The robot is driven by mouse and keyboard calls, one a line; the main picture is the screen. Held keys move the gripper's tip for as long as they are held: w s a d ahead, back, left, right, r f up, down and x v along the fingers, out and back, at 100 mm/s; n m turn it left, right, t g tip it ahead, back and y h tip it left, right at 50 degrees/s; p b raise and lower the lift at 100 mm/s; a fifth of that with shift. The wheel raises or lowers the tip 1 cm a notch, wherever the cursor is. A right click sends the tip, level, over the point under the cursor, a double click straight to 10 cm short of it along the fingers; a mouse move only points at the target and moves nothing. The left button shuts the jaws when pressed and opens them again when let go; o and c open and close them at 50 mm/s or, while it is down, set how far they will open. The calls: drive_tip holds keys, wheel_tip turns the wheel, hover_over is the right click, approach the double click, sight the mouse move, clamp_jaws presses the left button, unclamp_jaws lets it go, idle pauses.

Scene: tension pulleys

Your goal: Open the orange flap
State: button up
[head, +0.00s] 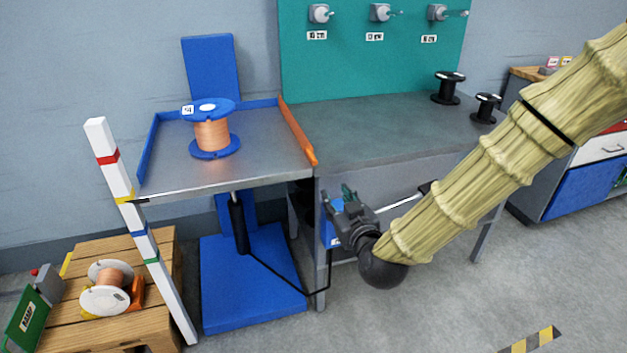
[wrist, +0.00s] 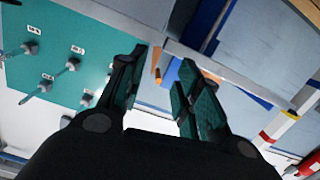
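The orange flap (head: 298,130) is a long narrow strip along the right edge of the lift table's metal top (head: 255,165). It stands up like a low side wall, with its near end by the front corner. My gripper (head: 337,196) is in front of the bench, below and right of that near end, apart from it. In the wrist view my gripper (wrist: 160,64) has its two dark-green-padded fingers spread, with nothing held. A small orange piece (wrist: 157,60) shows between the fingers beyond them; I cannot tell which part of the flap it is.
A copper spool (head: 211,135) with blue flanges stands on the lift table. The grey bench (head: 375,130) adjoins on the right, with black spools (head: 447,90) at the back. A striped post (head: 140,225) stands at the table's front left. Open floor lies at front right.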

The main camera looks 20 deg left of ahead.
sight(316, 164)
drive_tip(key=shift+n+t+y, duration=0.4)
drive_tip(key=shift+t+y, duration=0.1)
drive_tip(key=shift+t, duration=0.1)
drive_tip(key=w+a+r+b, duration=0.1)
drive_tip(key=w+a, duration=0.2)
drive_tip(key=w+a+r+b, duration=0.1)
drive_tip(key=w+a, duration=0.2)
drive_tip(key=w+a+r+b, duration=0.1)
drive_tip(key=w+a+r, duration=0.1)
drive_tip(key=w, duration=0.1)
drive_tip(key=shift+w+a+b, duration=0.2)
drive_tip(key=shift+a+b, duration=0.2)
clamp_jaws()
